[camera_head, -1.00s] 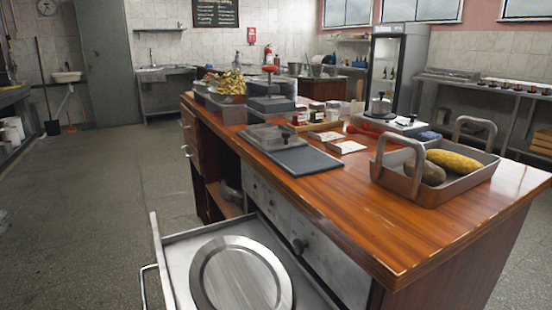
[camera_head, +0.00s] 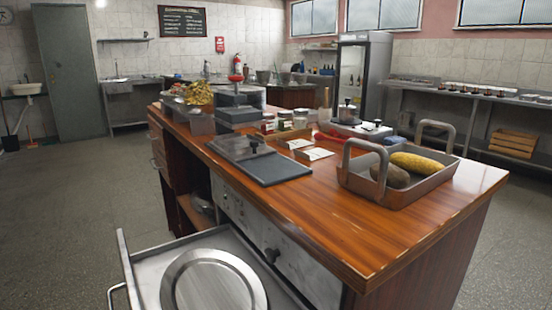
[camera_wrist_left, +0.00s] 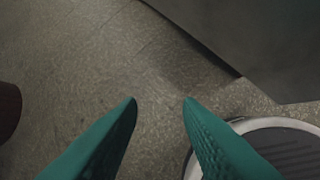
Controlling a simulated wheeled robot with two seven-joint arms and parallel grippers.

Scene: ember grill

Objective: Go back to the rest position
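My left gripper (camera_wrist_left: 160,103) shows in the left wrist view as two green fingers, apart and with nothing between them, pointing at the speckled floor. Neither gripper shows in the head view, and my right gripper is in no view. The wooden island counter (camera_head: 330,215) stands ahead in the head view. Its metal drawer (camera_head: 133,275) is pulled open at the lower left, with a round metal plate (camera_head: 215,285) lying in it.
A metal tray with two handles (camera_head: 405,195) holds a corn cob (camera_head: 424,163) and a brown potato-like item (camera_head: 391,176) at the counter's right. A dark board (camera_head: 273,169) lies mid-counter. A wooden crate (camera_head: 513,143) sits on a shelf behind. The floor at left is clear.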

